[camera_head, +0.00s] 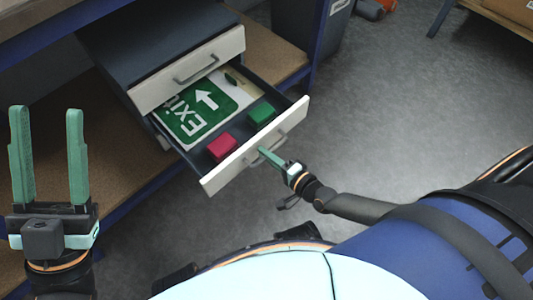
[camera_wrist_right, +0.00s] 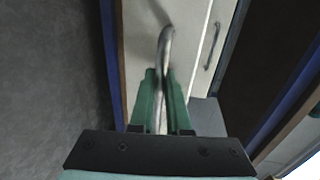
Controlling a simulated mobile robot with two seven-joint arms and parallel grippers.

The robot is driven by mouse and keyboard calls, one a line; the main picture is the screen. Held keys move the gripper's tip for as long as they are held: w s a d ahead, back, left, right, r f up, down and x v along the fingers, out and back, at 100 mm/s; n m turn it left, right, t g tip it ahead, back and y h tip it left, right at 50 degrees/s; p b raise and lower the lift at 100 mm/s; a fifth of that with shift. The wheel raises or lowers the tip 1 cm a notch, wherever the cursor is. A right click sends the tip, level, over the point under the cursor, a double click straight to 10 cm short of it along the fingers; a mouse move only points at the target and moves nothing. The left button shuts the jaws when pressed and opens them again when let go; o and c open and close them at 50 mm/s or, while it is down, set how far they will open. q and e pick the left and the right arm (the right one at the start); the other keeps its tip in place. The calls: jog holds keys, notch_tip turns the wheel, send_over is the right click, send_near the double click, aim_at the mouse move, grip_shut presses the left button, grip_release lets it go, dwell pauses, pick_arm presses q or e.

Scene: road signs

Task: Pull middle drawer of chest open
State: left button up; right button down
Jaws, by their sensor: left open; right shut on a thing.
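The dark chest (camera_head: 140,48) stands on a shelf at the upper left of the head view. One drawer (camera_head: 246,158) with a white front is pulled well out below another drawer front (camera_head: 190,69). My right gripper (camera_head: 266,154) is shut on the metal handle of the open drawer. In the right wrist view its green fingers clasp the curved handle (camera_wrist_right: 165,46). My left gripper (camera_head: 47,112) is open and empty, pointing up, apart from the chest.
The open drawer holds a green exit sign (camera_head: 205,106), a red block (camera_head: 221,147) and a green block (camera_head: 262,113). A brown shelf board (camera_head: 262,55) with blue posts surrounds the chest. A dark bin (camera_head: 331,25) stands behind.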

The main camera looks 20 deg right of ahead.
pick_arm(q)
jog(key=shift+s, duration=0.15)
pick_arm(e)
jog(key=shift+s+d, duration=0.1)
jog(key=c, duration=1.2)
grip_release()
jog(key=shift+o, duration=0.2)
pick_arm(q)
jog(key=shift+s+d, duration=0.15)
jog(key=shift+d, duration=0.05)
pick_arm(e)
jog(key=shift+s, duration=0.2)
